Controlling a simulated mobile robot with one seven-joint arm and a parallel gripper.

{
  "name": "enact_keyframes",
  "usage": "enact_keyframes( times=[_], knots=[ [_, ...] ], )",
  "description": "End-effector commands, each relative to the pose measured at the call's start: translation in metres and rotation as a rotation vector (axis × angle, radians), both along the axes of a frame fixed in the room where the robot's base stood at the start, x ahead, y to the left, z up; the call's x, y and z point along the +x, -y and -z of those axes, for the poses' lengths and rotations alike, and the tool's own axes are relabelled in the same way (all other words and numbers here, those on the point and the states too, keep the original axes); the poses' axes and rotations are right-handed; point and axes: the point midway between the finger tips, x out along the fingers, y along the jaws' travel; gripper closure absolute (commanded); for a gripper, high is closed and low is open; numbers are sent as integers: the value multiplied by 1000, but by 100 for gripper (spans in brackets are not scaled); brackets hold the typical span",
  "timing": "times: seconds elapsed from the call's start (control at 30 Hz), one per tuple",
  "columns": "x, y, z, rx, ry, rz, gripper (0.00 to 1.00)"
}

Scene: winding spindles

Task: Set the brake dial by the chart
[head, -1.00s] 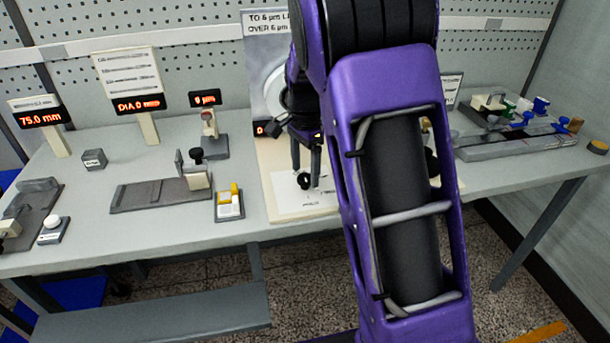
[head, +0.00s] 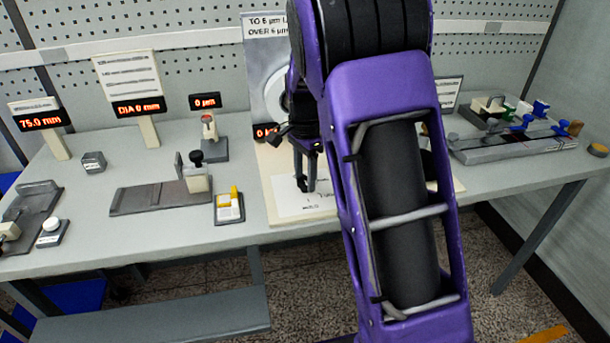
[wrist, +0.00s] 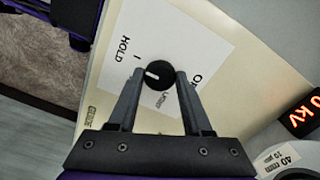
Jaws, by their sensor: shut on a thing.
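A round black dial knob (wrist: 160,82) with a short white mark sits on a white card (wrist: 175,45) in the wrist view. Its mark lies left of the knob's middle. The card reads "HOLD", with a tick and partly hidden lettering; the small print below the knob is unclear. My gripper (wrist: 160,76) is shut on this knob, one finger on each side. In the head view my gripper (head: 306,184) is down at the panel, and its fingers mostly hide the knob. The chart (head: 266,28) behind it reads "TO 6 µm" and "OVER 6 µm", the rest hidden by my arm.
A red display (wrist: 302,115) reads "0 kV" in the wrist view. To the left stand displays reading 75.0 mm (head: 42,119), DIA 0 mm (head: 140,107) and 0 µm (head: 205,101). A slide fixture (head: 150,197) lies left of the panel; a long grey fixture (head: 515,143) lies right.

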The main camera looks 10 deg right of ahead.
Motion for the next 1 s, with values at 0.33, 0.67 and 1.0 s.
enact_keyframes(
  times=[0.33, 0.67, 1.0],
  knots=[
    [0, 0, -1, 1, -2, -83, 100],
    [0, 0, -1, 2, -2, -344, 100],
    [0, 0, -1, 2, -1, -664, 100]
  ],
)
